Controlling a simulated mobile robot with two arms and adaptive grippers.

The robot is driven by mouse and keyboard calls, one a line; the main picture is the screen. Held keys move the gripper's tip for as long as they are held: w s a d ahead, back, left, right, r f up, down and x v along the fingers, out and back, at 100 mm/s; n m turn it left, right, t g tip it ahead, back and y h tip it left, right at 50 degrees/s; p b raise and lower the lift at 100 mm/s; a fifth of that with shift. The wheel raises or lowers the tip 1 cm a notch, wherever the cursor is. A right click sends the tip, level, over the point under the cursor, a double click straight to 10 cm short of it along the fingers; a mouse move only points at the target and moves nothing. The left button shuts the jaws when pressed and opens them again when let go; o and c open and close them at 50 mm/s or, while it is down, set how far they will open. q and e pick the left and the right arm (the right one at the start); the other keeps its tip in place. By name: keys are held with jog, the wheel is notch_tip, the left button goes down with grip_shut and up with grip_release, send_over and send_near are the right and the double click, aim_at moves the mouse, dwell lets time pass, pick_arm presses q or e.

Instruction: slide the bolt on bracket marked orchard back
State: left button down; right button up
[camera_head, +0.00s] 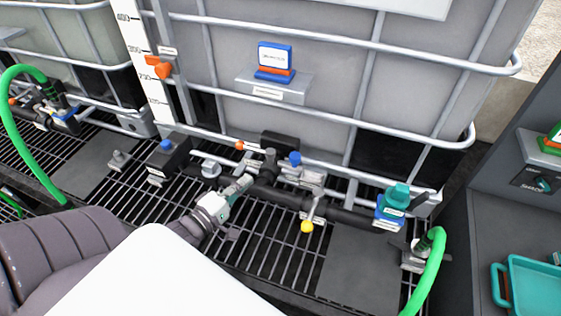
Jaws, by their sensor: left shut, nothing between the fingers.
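My left gripper (246,181) reaches in from the lower left over the grating, its fingers shut and empty. Its tips are close to the dark pipework in front of the tank; I cannot tell whether they touch it. A small orange knob (240,146) on a thin rod sits just behind the tips, beside a black block (280,143); it looks like a bolt, but I cannot read a mark on it. Small label plates on the pipework are too small to read, so I cannot tell which bracket is marked orchard. My right gripper is out of view.
A caged tank (290,75) stands behind the pipework. A yellow-knobbed lever (307,226), a blue knob (295,158) and a blue-teal valve (392,207) are to the right. A green hose (431,272) and teal tray (532,287) lie further right. Open grating (270,240) lies in front.

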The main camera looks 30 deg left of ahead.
aim_at(298, 161)
pick_arm(q)
jog(key=w, duration=0.2)
jog(key=w+p, duration=0.1)
jog(key=w, duration=0.4)
jog(key=shift+w+d+r+p, duration=0.15)
jog(key=shift+w+d+p, duration=0.05)
jog(key=shift+d+p, duration=0.1)
jog(key=shift+w+d+f+p, duration=0.15)
jog(key=shift+w+d+p, duration=0.25)
jog(key=shift+w+d, duration=0.45)
jog(key=shift+w+d+f+p, duration=0.1)
jog(key=shift+w+d+p, duration=0.25)
jog(key=shift+w+d, duration=0.45)
jog(key=shift+a, duration=0.1)
jog(key=d, duration=0.3)
jog(key=shift+w+d+p, duration=0.15)
jog(key=shift+w+p, duration=0.15)
jog(key=shift+w, duration=0.1)
jog(key=shift+w+d, duration=0.15)
jog(key=shift+d, duration=0.3)
jog(key=shift+a, duration=0.15)
